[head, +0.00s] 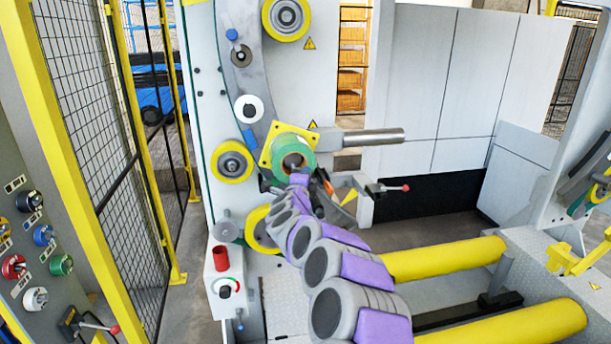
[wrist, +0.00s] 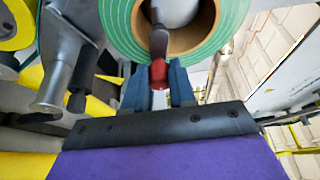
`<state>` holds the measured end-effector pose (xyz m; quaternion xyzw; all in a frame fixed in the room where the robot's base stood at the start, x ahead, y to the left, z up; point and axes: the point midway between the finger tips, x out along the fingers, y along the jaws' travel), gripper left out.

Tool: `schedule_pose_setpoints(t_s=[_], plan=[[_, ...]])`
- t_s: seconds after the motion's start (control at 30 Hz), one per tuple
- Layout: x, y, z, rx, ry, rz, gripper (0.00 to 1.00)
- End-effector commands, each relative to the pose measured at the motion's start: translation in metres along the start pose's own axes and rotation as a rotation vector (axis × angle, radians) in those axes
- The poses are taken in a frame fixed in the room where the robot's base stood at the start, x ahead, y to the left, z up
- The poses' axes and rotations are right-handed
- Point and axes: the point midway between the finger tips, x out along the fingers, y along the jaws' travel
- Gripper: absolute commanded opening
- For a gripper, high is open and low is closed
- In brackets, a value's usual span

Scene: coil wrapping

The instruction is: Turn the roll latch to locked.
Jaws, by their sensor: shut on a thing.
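The green-edged roll (head: 281,158) with its brown core is mounted on the wrapping machine. In the wrist view the roll (wrist: 117,30) fills the top. The roll latch (wrist: 159,40) is a dark lever in front of the core, ending in a red knob (wrist: 158,70). My gripper (wrist: 158,88) is below the roll, its two blue fingers shut on the red knob from both sides. In the head view my purple and grey arm reaches up to the roll, and its wrist hides the latch and fingertips. No lock marking is visible, so I cannot tell the latch's state.
A second lever with a red knob (head: 404,187) stands right of the roll. A steel bar (head: 370,138) juts out above it. Yellow rollers (head: 450,258) lie at lower right. A control panel (head: 30,235) and mesh fence (head: 85,90) stand left.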

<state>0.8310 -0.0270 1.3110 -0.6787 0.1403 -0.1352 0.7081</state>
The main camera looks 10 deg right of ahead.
Motion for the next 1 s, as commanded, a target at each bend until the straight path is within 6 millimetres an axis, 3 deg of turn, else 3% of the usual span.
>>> schedule_pose_setpoints(t_s=[0.4,1.0], plan=[[-0.001,0.009,0.002,0.225,0.001,0.099,0.0],[-0.001,0.014,0.003,0.278,0.001,0.124,0.0]])
